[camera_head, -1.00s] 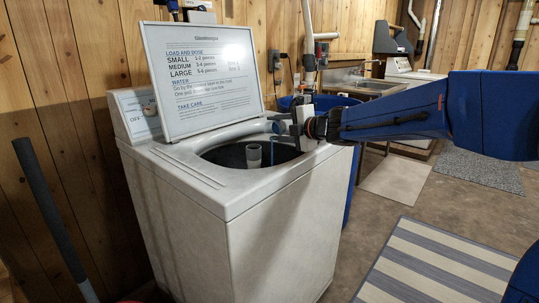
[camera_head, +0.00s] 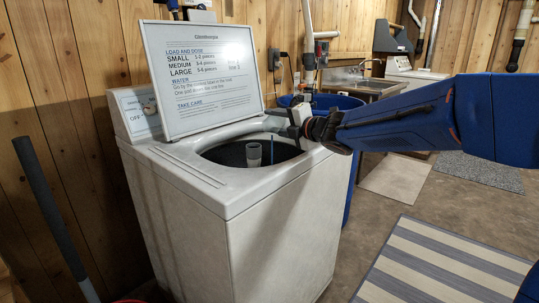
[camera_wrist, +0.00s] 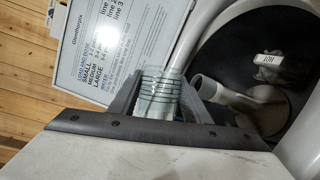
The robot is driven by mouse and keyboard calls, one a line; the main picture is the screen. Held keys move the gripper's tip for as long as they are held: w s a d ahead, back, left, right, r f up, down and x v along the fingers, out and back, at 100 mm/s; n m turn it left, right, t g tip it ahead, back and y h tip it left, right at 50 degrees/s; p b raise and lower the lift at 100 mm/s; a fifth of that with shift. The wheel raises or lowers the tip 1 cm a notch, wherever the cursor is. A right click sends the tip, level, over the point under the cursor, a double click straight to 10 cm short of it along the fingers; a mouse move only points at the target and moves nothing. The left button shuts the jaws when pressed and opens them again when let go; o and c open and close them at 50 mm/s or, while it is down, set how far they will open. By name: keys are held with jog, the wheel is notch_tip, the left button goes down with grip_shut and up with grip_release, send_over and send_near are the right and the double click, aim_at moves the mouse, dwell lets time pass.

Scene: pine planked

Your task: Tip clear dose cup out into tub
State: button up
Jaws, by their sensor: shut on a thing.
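The washer's tub (camera_head: 228,156) is a dark round opening in the white machine's top, and it also shows in the wrist view (camera_wrist: 237,45). My gripper (camera_head: 291,124) is at the right back of that opening, above the rim. In the wrist view my gripper (camera_wrist: 158,104) is shut on the clear dose cup (camera_wrist: 160,88), a see-through cup with dark ring lines, held between the two grey fingers. In the head view the cup is small and its tilt is hard to tell. A thin blue vertical streak (camera_head: 272,150) shows below the gripper, over the opening.
A grey post (camera_head: 253,154) stands up inside the tub. The raised lid (camera_head: 205,75) with printed dosing text stands behind the opening. A blue bin (camera_head: 352,180) is behind the washer at right. Striped mat (camera_head: 440,265) lies on the floor.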

jog(key=shift+w+f+m, duration=0.2)
jog(key=shift+f+m, duration=0.1)
jog(key=shift+f, duration=0.2)
jog(key=shift+w+d+f+m+g, duration=0.1)
jog(key=shift+w+f+m+g, duration=0.1)
jog(key=shift+m+g, duration=0.25)
jog(key=shift+w+d+f+m+g, duration=0.1)
jog(key=shift+f+m+g, duration=0.1)
jog(key=shift+m+g, duration=0.2)
jog(key=shift+f+m, duration=0.1)
jog(key=shift+m, duration=0.15)
jog(key=shift+f+m, duration=0.15)
jog(key=shift+m, duration=0.15)
jog(key=shift+w+d+f+m+g, duration=0.2)
jog(key=shift+w+f+m+g, duration=0.1)
jog(key=shift+w+m+g, duration=0.3)
jog(key=shift+w+r+m+g+b, duration=0.2)
jog(key=shift+r+m+g+b, duration=0.2)
jog(key=shift+m, duration=0.1)
jog(key=shift+w+d+f+m+g+y+b, duration=0.3)
jog(key=shift+w+m+g, duration=0.6)
jog(key=shift+m, duration=0.45)
jog(key=shift+w+d+f+m+g+y+b, duration=0.3)
jog(key=shift+w+m+g, duration=0.35)
jog(key=shift+m+g, duration=0.65)
jog(key=shift+w+d+f+m+g+y+b, duration=0.35)
jog(key=shift+w+m+g, duration=0.45)
jog(key=shift+m, duration=0.65)
